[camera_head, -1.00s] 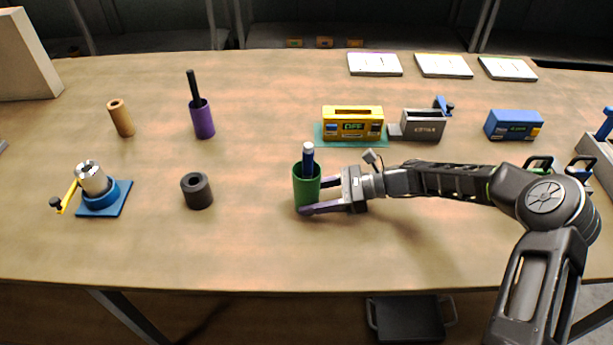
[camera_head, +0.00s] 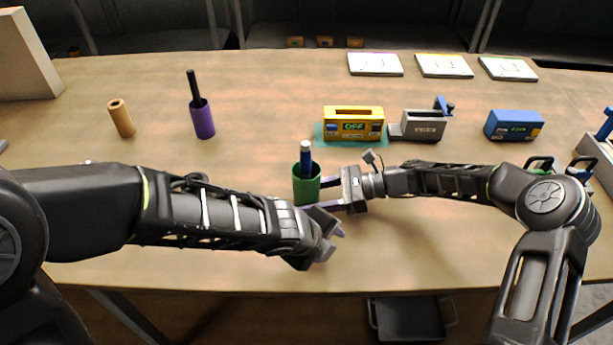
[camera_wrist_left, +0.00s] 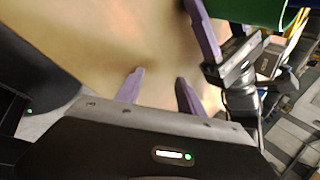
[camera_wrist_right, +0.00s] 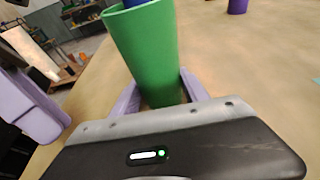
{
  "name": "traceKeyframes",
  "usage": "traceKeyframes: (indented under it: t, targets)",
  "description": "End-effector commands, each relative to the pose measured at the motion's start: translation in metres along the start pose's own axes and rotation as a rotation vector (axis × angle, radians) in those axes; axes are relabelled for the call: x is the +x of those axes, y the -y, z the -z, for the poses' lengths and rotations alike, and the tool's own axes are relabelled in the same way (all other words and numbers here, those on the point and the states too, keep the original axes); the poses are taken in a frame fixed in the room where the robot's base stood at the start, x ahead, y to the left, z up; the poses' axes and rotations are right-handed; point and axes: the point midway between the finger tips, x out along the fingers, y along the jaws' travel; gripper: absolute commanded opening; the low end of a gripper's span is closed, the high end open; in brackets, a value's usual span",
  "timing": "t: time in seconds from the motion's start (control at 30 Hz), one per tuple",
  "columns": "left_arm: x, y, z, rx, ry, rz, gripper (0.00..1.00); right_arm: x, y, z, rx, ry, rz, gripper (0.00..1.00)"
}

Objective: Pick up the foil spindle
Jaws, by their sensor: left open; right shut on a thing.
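A green cylinder (camera_head: 306,187) stands in the middle of the table with a blue rod with a pale top (camera_head: 306,155) upright in it; I cannot tell if this rod is the foil spindle. My right gripper (camera_head: 318,195) is shut on the green cylinder from the right, its fingers on either side in the right wrist view (camera_wrist_right: 155,92). My left gripper (camera_head: 328,238) is open and empty, just in front of the cylinder and low to the right gripper. In the left wrist view the green cylinder (camera_wrist_left: 250,8) shows at the top right, outside the left fingers (camera_wrist_left: 158,85).
A purple cylinder with a black rod (camera_head: 202,118) and a tan tube (camera_head: 121,118) stand at back left. A yellow device (camera_head: 353,112), a grey device (camera_head: 424,125) and a blue box (camera_head: 514,125) stand behind. My left arm covers the table's front left.

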Motion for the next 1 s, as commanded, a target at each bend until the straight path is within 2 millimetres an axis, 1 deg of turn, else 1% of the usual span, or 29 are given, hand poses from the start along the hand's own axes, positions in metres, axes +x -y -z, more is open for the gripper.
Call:
traceKeyframes:
  t: [0.03, 0.07, 0.1, 0.17, 0.23, 0.27, 0.3, 0.37, 0.4, 0.47, 0.5, 0.57, 0.6, 0.63, 0.7, 0.8, 0.9, 1.0]
  targets:
    - [0.001, 0.002, 0.040, 0.180, -0.012, -0.020, 0.45, 0.000, 0.000, 0.001, 0.001, -0.001, 0.001, 0.30]
    - [0.003, 0.002, 0.054, 0.283, 0.001, -0.037, 0.45, 0.000, 0.000, 0.001, 0.001, -0.001, 0.001, 0.30]
    - [0.007, -0.001, 0.058, 0.417, 0.053, -0.079, 0.45, 0.000, 0.000, 0.001, 0.001, -0.001, 0.001, 0.30]
    - [0.014, -0.001, 0.041, 0.587, 0.170, -0.153, 0.45, 0.000, 0.000, 0.001, 0.001, -0.001, 0.001, 0.30]
    - [0.016, 0.009, 0.022, 0.784, 0.319, -0.227, 0.45, 0.000, 0.000, 0.001, 0.000, -0.001, 0.001, 0.30]
    - [0.015, 0.017, 0.015, 0.866, 0.389, -0.254, 0.45, 0.000, 0.000, 0.001, 0.000, -0.001, 0.001, 0.30]
    - [0.011, 0.029, 0.007, 0.970, 0.486, -0.288, 0.45, 0.000, 0.000, 0.001, 0.000, -0.001, 0.001, 0.30]
    - [0.002, 0.052, -0.001, 1.114, 0.639, -0.329, 0.45, 0.000, 0.000, 0.001, 0.000, -0.001, 0.001, 0.30]
    - [-0.006, 0.070, -0.002, 1.201, 0.742, -0.350, 0.45, 0.000, 0.000, 0.001, 0.001, -0.001, 0.001, 0.30]
    - [-0.022, 0.097, 0.001, 1.312, 0.901, -0.372, 0.45, 0.000, 0.000, 0.001, 0.001, -0.001, 0.001, 0.30]
    - [-0.033, 0.115, 0.006, 1.378, 1.009, -0.383, 0.45, 0.000, 0.000, 0.001, 0.001, -0.001, 0.001, 0.30]
    - [-0.053, 0.141, 0.019, 1.456, 1.177, -0.390, 0.45, 0.000, 0.000, 0.001, 0.001, -0.001, 0.001, 0.30]
    - [-0.067, 0.156, 0.027, 1.470, 1.291, -0.387, 0.45, 0.000, 0.000, 0.001, 0.001, -0.001, 0.001, 0.30]
    - [-0.073, 0.158, 0.024, 1.415, 1.350, -0.381, 0.45, 0.000, 0.000, 0.001, 0.001, -0.001, 0.001, 0.30]
    - [-0.075, 0.148, 0.005, 1.240, 1.373, -0.357, 0.45, 0.000, 0.000, 0.001, 0.001, -0.001, 0.001, 0.30]
    - [-0.076, 0.134, -0.015, 1.028, 1.385, -0.314, 0.45, 0.000, 0.000, 0.000, 0.000, 0.000, 0.001, 0.30]
    - [-0.078, 0.123, -0.029, 0.850, 1.404, -0.270, 0.45, 0.000, 0.000, 0.000, 0.000, -0.001, 0.001, 0.30]
    - [-0.080, 0.116, -0.038, 0.732, 1.418, -0.237, 0.45, 0.000, 0.000, 0.001, 0.000, -0.001, 0.001, 0.30]
